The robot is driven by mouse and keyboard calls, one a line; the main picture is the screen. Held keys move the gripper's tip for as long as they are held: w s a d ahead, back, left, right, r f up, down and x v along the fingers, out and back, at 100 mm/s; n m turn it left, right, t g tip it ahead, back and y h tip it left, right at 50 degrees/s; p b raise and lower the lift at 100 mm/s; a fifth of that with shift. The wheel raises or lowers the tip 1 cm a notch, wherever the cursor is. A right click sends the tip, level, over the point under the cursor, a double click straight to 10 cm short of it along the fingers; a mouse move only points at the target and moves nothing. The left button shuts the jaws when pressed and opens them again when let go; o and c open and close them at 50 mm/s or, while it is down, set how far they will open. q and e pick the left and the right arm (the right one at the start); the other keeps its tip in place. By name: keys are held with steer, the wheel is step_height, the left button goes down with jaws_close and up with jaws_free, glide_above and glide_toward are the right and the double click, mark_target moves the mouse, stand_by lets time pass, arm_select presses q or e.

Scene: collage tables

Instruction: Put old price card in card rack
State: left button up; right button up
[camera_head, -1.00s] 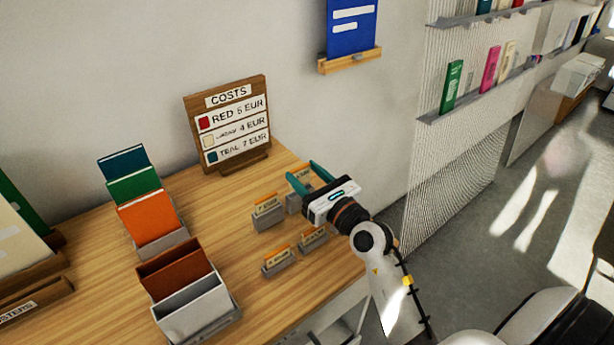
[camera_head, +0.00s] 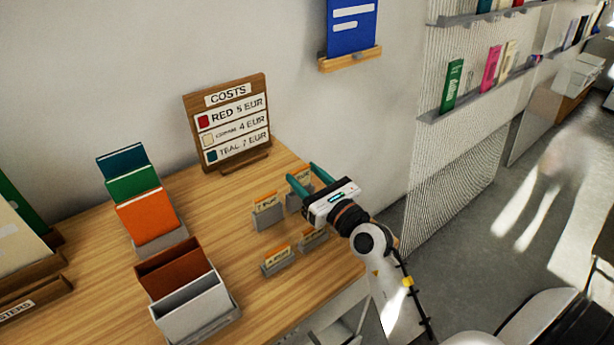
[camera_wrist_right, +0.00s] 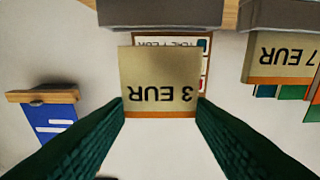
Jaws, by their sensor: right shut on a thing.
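My right gripper (camera_head: 305,177) is over the back right of the small grey card stands on the wooden table. It is shut on a price card (camera_wrist_right: 160,85) reading "3 EUR", which shows upside down in the right wrist view, with an orange strip along one edge. In that view a grey stand (camera_wrist_right: 158,12) lies beyond the card with a gap between, so the card looks clear of it. A neighbouring card (camera_wrist_right: 280,58) reads "7 EUR". I cannot tell for certain which thing is the card rack. My left gripper is not in view.
Other card stands (camera_head: 268,220) are close to the gripper. A "COSTS" board (camera_head: 228,125) stands behind, against the wall. To the left are a rack of coloured folders (camera_head: 147,210) and a white-and-brown box (camera_head: 195,305). Bare table (camera_head: 225,225) lies between them.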

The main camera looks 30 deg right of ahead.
steer(key=shift+f, duration=0.15)
stand_by(0.4)
steer(key=shift+f+b, duration=0.35)
steer(key=shift+f, duration=0.15)
steer(key=shift+f, duration=0.1)
steer(key=shift+f, duration=0.2)
steer(key=o, duration=1.4)
steer(key=shift+r, duration=0.1)
